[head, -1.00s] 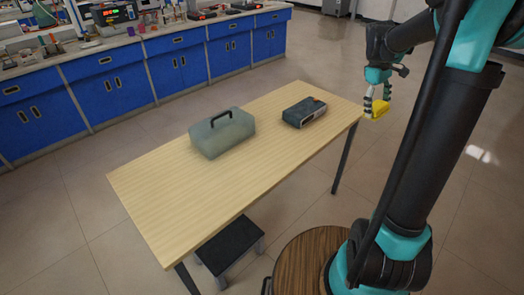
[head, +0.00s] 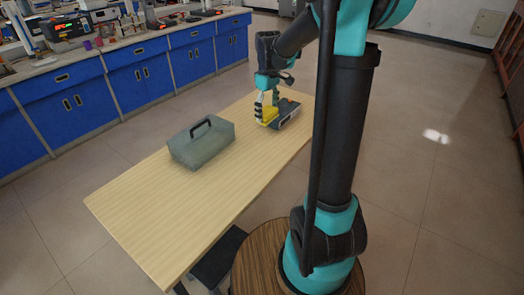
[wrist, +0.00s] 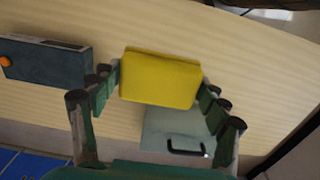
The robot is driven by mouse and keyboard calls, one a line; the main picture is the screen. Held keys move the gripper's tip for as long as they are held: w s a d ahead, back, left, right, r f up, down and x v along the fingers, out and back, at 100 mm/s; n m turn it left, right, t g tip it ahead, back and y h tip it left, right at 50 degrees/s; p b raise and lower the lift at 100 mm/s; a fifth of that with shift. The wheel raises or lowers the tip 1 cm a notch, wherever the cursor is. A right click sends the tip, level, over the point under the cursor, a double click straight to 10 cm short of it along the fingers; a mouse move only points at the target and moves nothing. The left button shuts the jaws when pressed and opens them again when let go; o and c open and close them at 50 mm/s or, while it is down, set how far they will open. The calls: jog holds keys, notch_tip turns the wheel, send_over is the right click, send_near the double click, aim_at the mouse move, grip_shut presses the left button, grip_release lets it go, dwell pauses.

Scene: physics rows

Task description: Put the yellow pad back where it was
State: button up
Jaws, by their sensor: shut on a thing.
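The yellow pad (wrist: 160,78) is a small flat block, held between the two fingers of my gripper (wrist: 158,88) in the wrist view. In the head view the pad (head: 267,114) shows beneath my gripper (head: 267,100), over the far part of the wooden table (head: 160,215). It overlaps the dark box-shaped device there in the picture. Whether it touches the tabletop or the device I cannot tell. My fingers hide part of the device.
The dark device (head: 288,114) with an orange knob also shows left in the wrist view (wrist: 45,62). A grey-green case with a black handle (head: 203,146) stands mid-table. The near half of the table is bare. Blue lab cabinets (head: 135,75) line the wall behind.

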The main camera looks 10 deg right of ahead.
aim_at(267, 154)
notch_tip(267, 154, down, 18)
jog(key=shift+r, duration=0.25)
jog(key=shift+f, duration=0.1)
jog(key=o, duration=1)
notch_tip(267, 154, up, 12)
jog(key=s+d+f+m+t, duration=0.1)
jog(key=s+m, duration=0.2)
jog(key=s, duration=0.4)
jog(key=s+d+f+m+t, duration=0.1)
jog(key=s+f+m, duration=0.1)
jog(key=s, duration=0.6)
jog(key=s+d+f+m+t, duration=0.1)
jog(key=s+m, duration=0.3)
jog(key=s, duration=0.4)
jog(key=shift+d+f+t, duration=0.35)
jog(key=shift+d+t, duration=0.1)
jog(key=shift+t, duration=0.15)
